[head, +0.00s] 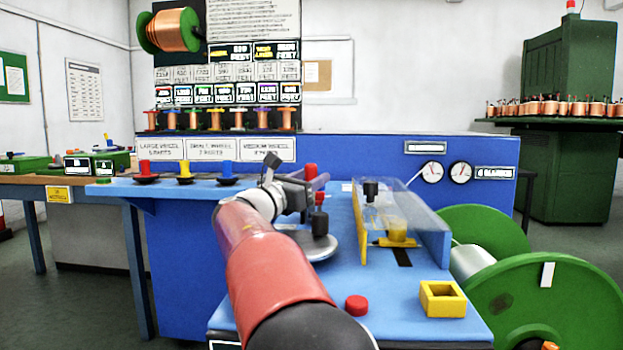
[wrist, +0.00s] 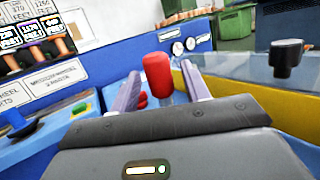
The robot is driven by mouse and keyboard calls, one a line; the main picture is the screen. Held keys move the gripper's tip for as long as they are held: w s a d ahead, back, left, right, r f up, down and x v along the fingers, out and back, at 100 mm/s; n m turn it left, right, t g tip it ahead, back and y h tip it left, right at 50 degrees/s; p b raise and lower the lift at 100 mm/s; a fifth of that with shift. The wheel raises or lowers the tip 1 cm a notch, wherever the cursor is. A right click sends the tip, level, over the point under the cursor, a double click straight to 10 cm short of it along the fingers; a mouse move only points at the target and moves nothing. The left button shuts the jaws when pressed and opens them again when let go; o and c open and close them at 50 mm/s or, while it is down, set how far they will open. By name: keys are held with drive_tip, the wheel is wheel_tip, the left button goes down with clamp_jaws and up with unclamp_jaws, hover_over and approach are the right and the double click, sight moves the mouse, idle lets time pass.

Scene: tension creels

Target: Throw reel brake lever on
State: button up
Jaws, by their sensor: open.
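My gripper (wrist: 170,92) is open, its two pale fingers pointing forward. A red cylindrical knob (wrist: 157,75) stands upright between the fingers in the wrist view, with no clear contact. In the head view my gripper (head: 312,186) is over the blue bench, beside a red-topped black knob (head: 320,218) near a grey disc. Another red knob (head: 311,170) shows just behind the gripper. No label shows which one is the reel brake lever. The large green reel (head: 545,290) stands at the right of the bench.
A clear-walled trough (head: 434,228) with a yellow block (head: 397,232) lies right of my gripper. Red, yellow and blue knobs line the left shelf (head: 110,188).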

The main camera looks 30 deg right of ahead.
drive_tip(key=v, duration=0.7)
